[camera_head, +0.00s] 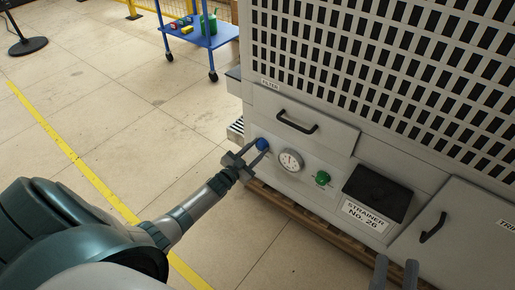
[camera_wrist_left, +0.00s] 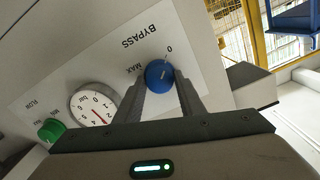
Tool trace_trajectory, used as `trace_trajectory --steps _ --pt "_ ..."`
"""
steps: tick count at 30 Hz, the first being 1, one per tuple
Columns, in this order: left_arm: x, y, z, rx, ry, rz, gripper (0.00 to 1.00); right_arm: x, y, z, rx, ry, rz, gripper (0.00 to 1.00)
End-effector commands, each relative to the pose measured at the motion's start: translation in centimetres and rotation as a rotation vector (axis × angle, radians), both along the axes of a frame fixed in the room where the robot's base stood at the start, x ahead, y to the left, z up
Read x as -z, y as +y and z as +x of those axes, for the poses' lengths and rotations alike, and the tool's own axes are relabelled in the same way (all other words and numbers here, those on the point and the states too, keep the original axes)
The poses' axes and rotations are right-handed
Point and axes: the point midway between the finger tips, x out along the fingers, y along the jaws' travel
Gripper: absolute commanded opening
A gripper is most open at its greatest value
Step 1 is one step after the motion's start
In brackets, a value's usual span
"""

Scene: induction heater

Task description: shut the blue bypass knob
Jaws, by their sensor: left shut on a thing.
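The blue bypass knob (camera_head: 262,144) sits on the front of the grey cabinet, left of a round gauge. In the left wrist view the knob (camera_wrist_left: 158,75) has a small white mark, with the labels BYPASS, MAX and 0 around it. The mark is too small to read its setting surely. My left gripper (camera_head: 257,150) is shut on the knob, one finger on each side.
The pressure gauge (camera_head: 291,160) and green flow knob (camera_head: 322,178) are right of the blue knob. A drawer handle (camera_head: 297,122) juts out above. A black strainer box (camera_head: 378,192) and door handle (camera_head: 433,228) are further right.

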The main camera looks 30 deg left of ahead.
Motion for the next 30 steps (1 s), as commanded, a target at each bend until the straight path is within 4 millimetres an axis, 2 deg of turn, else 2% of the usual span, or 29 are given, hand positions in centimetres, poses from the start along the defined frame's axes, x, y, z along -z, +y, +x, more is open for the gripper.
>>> trace_trajectory --steps 7,19,20,21,22,30 --pt "-0.03 0.16 0.03 -0.002 0.005 -0.066 0.13 0.86 0.18 0.37 -0.004 0.040 -0.015 0.31" --pt "-0.04 0.13 0.03 -0.002 0.005 -0.073 0.13 0.37 0.04 0.52 0.001 0.029 -0.011 0.31" --pt "-0.04 0.13 0.04 -0.002 0.005 -0.073 0.40 0.34 0.03 0.52 0.001 0.028 -0.010 0.31" --pt "-0.04 0.12 0.04 -0.002 0.005 -0.072 0.50 0.30 0.02 0.52 0.002 0.028 -0.009 0.31" --pt "-0.04 0.11 0.04 -0.002 0.005 -0.072 0.54 0.29 0.01 0.52 0.002 0.028 -0.009 0.31" --pt "-0.02 0.05 0.00 -0.001 0.005 -0.072 0.54 0.26 0.01 0.53 0.003 0.027 -0.009 0.31"
